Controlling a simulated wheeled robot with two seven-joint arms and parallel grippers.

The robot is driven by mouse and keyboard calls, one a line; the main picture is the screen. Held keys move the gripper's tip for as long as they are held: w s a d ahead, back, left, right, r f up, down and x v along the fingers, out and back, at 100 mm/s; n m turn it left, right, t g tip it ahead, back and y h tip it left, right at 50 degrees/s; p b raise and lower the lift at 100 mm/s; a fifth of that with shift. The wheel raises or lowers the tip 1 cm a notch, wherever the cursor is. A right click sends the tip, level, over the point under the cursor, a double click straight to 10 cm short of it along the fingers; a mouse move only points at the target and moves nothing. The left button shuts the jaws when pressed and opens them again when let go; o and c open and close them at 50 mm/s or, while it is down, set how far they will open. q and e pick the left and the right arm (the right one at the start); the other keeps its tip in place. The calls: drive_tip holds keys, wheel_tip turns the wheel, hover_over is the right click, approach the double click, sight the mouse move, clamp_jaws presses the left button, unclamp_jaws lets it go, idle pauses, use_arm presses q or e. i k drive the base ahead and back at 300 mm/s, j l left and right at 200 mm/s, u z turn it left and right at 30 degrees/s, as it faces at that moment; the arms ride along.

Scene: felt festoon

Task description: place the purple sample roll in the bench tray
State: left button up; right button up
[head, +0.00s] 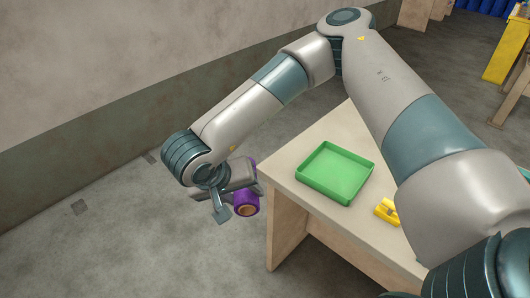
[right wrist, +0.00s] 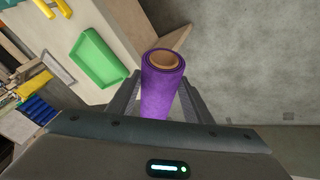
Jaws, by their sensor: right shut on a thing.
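The purple sample roll (head: 246,205) is a purple cylinder with a tan core, held beside the left edge of the bench. My right gripper (head: 235,203) is shut on it. In the right wrist view the roll (right wrist: 162,85) stands between the two fingers of my right gripper (right wrist: 158,90), its open end facing away from the palm. The bench tray (head: 318,183) is green, shallow and rectangular, and looks empty. It lies on the bench top to the right of the roll, and it also shows in the right wrist view (right wrist: 97,60). My left gripper is out of view.
The pale bench (head: 290,189) has a corner and side panel close to the roll. A yellow object (head: 387,211) lies on the bench near the tray. Grey floor (head: 120,240) is open to the left. A yellow stand (head: 505,55) is at the far right.

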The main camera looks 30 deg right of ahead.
sight(340, 167)
drive_tip(key=i+j+u, duration=0.1)
drive_tip(key=i, duration=0.45)
drive_tip(key=i+j+u, duration=0.1)
drive_tip(key=i, duration=0.45)
drive_tip(key=i+z, duration=0.25)
drive_tip(key=z, duration=0.15)
drive_tip(key=i+j+z, duration=0.1)
drive_tip(key=z, duration=0.3)
drive_tip(key=i+j+z, duration=0.2)
drive_tip(key=i+z, duration=0.3)
drive_tip(key=z, duration=0.35)
drive_tip(key=i+j+z, duration=0.1)
drive_tip(key=z, duration=0.35)
drive_tip(key=i+j+z, duration=0.1)
drive_tip(key=z, duration=0.35)
drive_tip(key=i+j+z, duration=0.2)
drive_tip(key=z, duration=0.2)
drive_tip(key=i+j+z, duration=0.15)
drive_tip(key=z, duration=0.25)
drive_tip(key=i+j+z, duration=0.1)
drive_tip(key=j+z, duration=0.35)
drive_tip(key=l, duration=0.15)
